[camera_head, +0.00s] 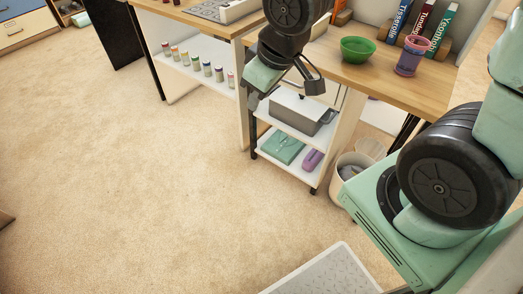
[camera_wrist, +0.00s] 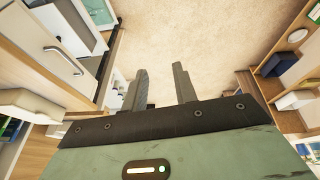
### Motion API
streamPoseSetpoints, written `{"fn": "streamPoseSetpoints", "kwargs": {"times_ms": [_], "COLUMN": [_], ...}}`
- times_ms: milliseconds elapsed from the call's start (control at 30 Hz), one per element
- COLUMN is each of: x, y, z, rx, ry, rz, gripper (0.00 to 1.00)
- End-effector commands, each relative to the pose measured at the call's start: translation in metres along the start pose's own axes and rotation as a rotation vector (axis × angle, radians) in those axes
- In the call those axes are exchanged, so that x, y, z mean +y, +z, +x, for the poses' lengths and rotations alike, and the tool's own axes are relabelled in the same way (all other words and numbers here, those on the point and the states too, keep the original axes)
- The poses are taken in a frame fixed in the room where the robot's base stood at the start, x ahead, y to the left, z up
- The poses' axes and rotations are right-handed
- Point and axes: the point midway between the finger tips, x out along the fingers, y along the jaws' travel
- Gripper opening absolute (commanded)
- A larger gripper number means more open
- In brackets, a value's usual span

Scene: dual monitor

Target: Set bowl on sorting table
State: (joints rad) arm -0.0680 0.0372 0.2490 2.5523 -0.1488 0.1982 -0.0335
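A green bowl (camera_head: 357,49) sits upright on a wooden tabletop (camera_head: 405,88) at the upper right of the head view. My gripper (camera_wrist: 160,82) is open and empty in the wrist view, its two fingers apart over carpet. In the head view my arm hangs to the left of the bowl, in front of the wooden table's left end, apart from the bowl. The bowl does not show in the wrist view. I cannot tell which surface is the sorting table; another wooden table (camera_head: 176,13) stands at the upper left.
A purple cup (camera_head: 410,56) stands right of the bowl, before upright books (camera_head: 416,28). A white cart (camera_head: 296,165) holds a grey bin (camera_head: 301,111) below. A round bin (camera_head: 349,168) stands beside the cart. Several small jars (camera_head: 206,68) line a low shelf. Open carpet (camera_head: 130,190) lies left.

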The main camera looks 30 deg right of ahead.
Motion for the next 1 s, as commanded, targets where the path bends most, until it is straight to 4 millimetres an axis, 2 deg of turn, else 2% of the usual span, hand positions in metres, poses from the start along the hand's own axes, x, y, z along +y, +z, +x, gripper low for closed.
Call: {"fn": "streamPoseSetpoints", "kwargs": {"times_ms": [33,100,200,300,433,767,867,1000], "x": [-0.037,-0.076,-0.114,-0.134,-0.141,-0.140,-0.139,-0.136], "y": [0.009,0.028,0.053,0.070,0.078,0.076,0.071,0.060], "z": [-0.012,-0.027,-0.045,-0.058,-0.063,-0.067,-0.080,-0.111], "rx": [-0.054,-0.135,-0.227,-0.286,-0.312,-0.312,-0.312,-0.312], "ry": [-0.038,-0.081,-0.124,-0.147,-0.157,-0.156,-0.156,-0.156], "rz": [-0.045,-0.085,-0.132,-0.161,-0.172,-0.170,-0.170,-0.169], "gripper": [0.28,0.28,0.28,0.28,0.28,0.28,0.28,0.28]}}
